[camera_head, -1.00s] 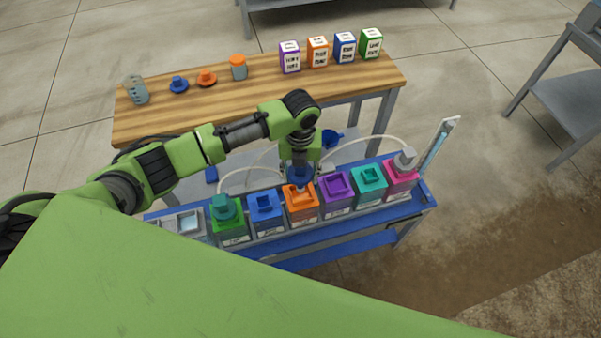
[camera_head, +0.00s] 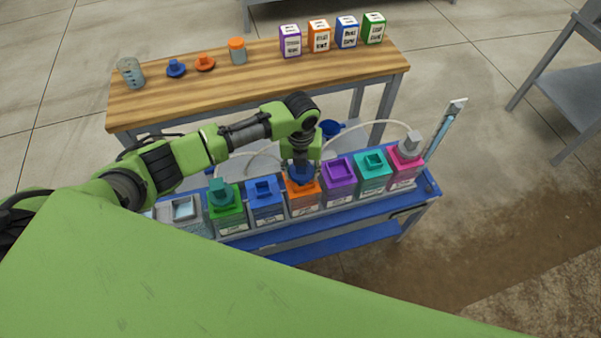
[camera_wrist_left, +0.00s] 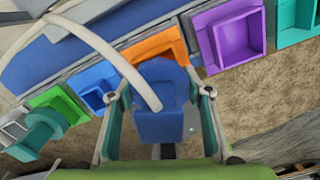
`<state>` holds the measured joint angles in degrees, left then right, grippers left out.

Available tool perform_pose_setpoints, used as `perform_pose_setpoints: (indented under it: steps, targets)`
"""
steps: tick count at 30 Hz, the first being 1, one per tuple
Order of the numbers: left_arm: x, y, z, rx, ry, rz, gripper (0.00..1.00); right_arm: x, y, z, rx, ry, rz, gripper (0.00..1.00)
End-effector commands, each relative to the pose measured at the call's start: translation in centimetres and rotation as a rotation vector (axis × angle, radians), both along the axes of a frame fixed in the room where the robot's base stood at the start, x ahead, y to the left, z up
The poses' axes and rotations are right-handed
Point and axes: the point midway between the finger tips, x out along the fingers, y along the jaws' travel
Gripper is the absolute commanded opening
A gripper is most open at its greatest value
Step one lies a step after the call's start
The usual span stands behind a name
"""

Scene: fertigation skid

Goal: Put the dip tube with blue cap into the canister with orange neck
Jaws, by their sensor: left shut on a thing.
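My left gripper (camera_head: 301,166) is shut on the blue cap (camera_head: 299,175) of the dip tube, right above the canister with orange neck (camera_head: 303,203). A pale hose runs from the cap. The tube below the cap is hidden, so I cannot tell how deep it sits or whether the cap touches the neck. My right gripper is not in view.
Blue (camera_head: 265,205) and purple (camera_head: 339,182) canisters stand close on either side. Green (camera_head: 228,212), teal (camera_head: 373,175) and pink (camera_head: 404,170) canisters share the blue skid (camera_head: 290,238). A wooden table (camera_head: 190,98) behind holds boxes, caps and jars.

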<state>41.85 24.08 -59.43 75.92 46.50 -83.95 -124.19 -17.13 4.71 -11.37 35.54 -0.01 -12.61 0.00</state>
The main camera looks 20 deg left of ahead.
Motion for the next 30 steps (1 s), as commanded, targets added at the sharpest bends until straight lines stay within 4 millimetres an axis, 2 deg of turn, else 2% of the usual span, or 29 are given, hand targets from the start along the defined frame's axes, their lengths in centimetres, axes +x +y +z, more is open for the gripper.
perform_pose_setpoints:
  steps: [1,7,8,10,13,19,30]
  targets:
    - [-1.1,0.02,-1.83,0.003,0.022,0.001,0.23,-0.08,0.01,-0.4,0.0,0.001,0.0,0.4]
    - [-1.13,-0.03,-1.91,0.002,0.023,0.002,0.23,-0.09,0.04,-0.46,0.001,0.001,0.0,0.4]
    - [-1.14,-0.03,-1.93,0.002,0.023,0.002,0.49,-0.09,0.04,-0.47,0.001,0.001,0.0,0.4]
    - [-1.17,-0.06,-1.95,0.002,0.024,0.001,0.66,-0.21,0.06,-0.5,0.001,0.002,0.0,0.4]
    - [-1.24,-0.06,-1.94,0.003,0.025,0.001,0.66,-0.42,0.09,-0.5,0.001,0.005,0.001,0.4]
    - [-1.08,-0.04,-1.67,0.003,0.022,0.0,0.66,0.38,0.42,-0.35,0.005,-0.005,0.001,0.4]
    - [-1.06,0.0,-1.51,0.003,0.022,0.0,0.66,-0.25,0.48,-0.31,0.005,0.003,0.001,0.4]
